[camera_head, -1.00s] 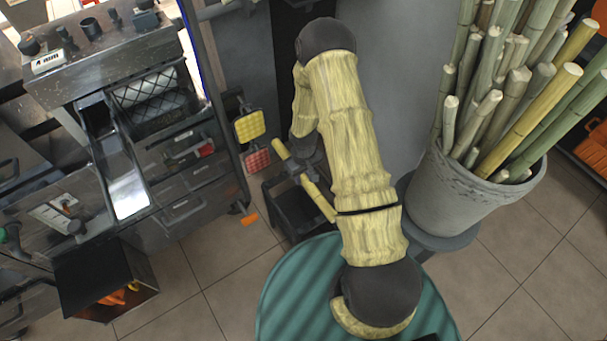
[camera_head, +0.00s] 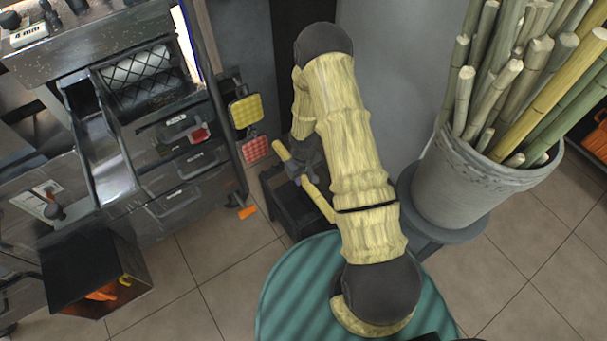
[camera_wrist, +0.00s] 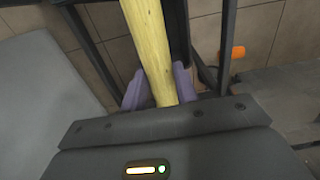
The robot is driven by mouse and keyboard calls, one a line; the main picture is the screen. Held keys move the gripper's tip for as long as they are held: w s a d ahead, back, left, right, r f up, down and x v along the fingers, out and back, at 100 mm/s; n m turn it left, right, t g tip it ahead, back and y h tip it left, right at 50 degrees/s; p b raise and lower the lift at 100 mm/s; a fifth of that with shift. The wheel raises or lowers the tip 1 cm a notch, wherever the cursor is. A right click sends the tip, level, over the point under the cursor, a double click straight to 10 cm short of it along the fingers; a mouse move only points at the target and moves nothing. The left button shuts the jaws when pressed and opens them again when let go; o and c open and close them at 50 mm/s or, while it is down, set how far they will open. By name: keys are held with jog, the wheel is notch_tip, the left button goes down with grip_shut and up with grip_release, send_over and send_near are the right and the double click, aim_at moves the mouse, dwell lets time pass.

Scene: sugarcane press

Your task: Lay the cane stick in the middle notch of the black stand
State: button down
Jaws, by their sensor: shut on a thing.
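The cane stick is a pale yellow rod (camera_head: 318,200). It slants from upper left to lower right in the head view. My gripper (camera_head: 302,176) is shut around its middle, with part of the stick showing on either side. In the wrist view the stick (camera_wrist: 150,45) runs up between the two purple-grey fingers of my gripper (camera_wrist: 160,88). A black open-topped frame, seemingly the black stand (camera_head: 283,207), is behind and below the stick. My arm and the stick hide part of it, and its notches cannot be made out. Contact between stick and stand cannot be told.
A steel press machine (camera_head: 190,165) stands at left, with a yellow pad (camera_head: 245,111) and a red pad (camera_head: 255,149) on its side. A grey pot (camera_head: 470,185) of canes stands at right on a round stool. An orange-tipped part (camera_head: 247,212) juts near the stand.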

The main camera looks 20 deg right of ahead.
jog(key=shift+f+b, duration=0.3)
jog(key=shift+f, duration=0.45)
jog(key=c, duration=1)
grip_release()
notch_tip(320, 180, up, 17)
jog(key=p, duration=0.4)
jog(key=shift+r, duration=0.2)
